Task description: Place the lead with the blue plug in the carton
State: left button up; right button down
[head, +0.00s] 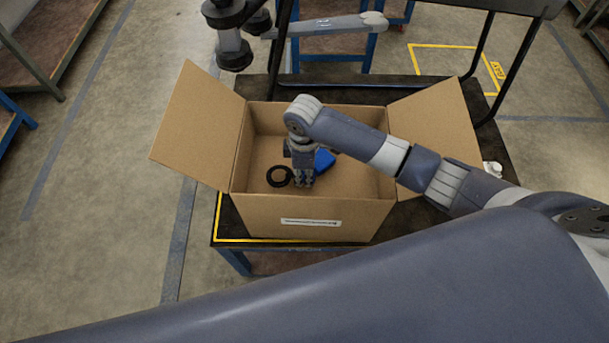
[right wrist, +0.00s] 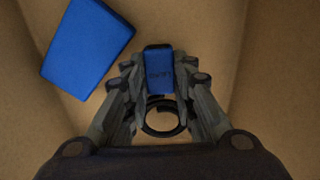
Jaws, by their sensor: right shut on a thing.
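The open carton (head: 310,218) stands on the black table with its side flaps spread. My right gripper (head: 303,182) reaches down inside it. In the right wrist view the gripper (right wrist: 160,92) is shut on the blue plug (right wrist: 158,66). The lead's black coil (head: 279,176) hangs or lies beside the fingers, low in the carton; it also shows below the plug in the right wrist view (right wrist: 163,130). I cannot tell whether the coil touches the carton floor.
A blue box (head: 324,160) lies in the carton, partly behind my right gripper; it is close to the plug in the right wrist view (right wrist: 88,46). The carton's walls surround the gripper. A small white item (head: 493,170) is at right.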

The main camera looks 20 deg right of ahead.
aim_at(304, 175)
notch_tip(304, 175, down, 2)
jog(key=shift+f, duration=0.5)
pick_arm(q)
jog(key=shift+w+r, duration=0.3)
jog(key=shift+w, duration=0.2)
pick_arm(e)
jog(key=shift+f, duration=0.1)
jog(key=c, duration=1.6)
grip_release()
pick_arm(q)
jog(key=shift+s+f, duration=0.1)
jog(key=shift+s, duration=0.2)
